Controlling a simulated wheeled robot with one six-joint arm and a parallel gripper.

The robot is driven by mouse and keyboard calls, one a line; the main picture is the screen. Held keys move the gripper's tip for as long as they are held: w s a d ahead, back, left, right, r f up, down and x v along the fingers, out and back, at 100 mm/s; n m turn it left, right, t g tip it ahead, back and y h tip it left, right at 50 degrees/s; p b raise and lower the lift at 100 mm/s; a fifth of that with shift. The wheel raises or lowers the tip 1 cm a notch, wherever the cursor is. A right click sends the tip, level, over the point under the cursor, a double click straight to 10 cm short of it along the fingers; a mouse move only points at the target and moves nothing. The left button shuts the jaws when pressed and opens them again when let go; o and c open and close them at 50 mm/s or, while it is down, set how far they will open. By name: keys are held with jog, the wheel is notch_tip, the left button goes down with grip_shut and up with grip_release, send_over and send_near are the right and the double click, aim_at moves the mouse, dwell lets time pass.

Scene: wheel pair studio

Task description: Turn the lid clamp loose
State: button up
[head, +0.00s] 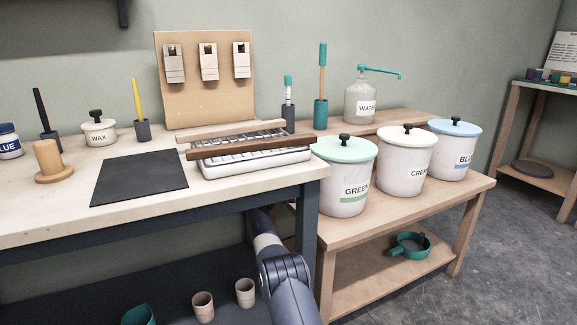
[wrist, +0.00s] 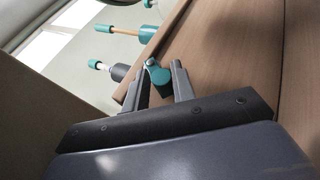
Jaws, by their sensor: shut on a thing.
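A small teal clamp (wrist: 159,77), which I take to be the lid clamp, sits between my gripper's fingertips (wrist: 160,88) in the wrist view. It has a rounded top and a darker block below, beside a brown wooden surface (wrist: 215,60). My gripper is shut on it, with a finger on either side. What the clamp is fastened to cannot be told. In the head view my arm reaches up from below beside the workbench (head: 320,172); my gripper and the clamp are hidden behind the bench there.
Green (head: 345,180), cream (head: 403,160) and blue (head: 455,150) lidded buckets stand on the low wooden table (head: 380,230), close right of my arm. A white tray (head: 255,163) with wooden bars sits on the workbench. Floor at right is clear.

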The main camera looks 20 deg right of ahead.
jog(key=shift+s+d+f+n+t+h, duration=0.1)
jog(key=shift+d+f+n+t+h, duration=0.25)
jog(key=shift+d+f+n, duration=0.2)
jog(key=shift+r+t, duration=0.1)
jog(key=shift+t, duration=0.15)
jog(key=o, duration=0.8)
jog(key=shift+d, duration=0.2)
jog(key=shift+a+r, duration=0.1)
jog(key=shift+r, duration=0.05)
jog(key=shift+a, duration=0.2)
jog(key=shift+s+a+f+p, duration=0.2)
jog(key=shift+a+f+p, duration=0.15)
jog(key=shift+a+p, duration=0.2)
jog(key=p+v, duration=0.2)
jog(key=v, duration=0.7)
jog(key=shift+f+p, duration=0.25)
jog(key=shift+p, duration=0.15)
jog(key=shift+s+d, duration=0.1)
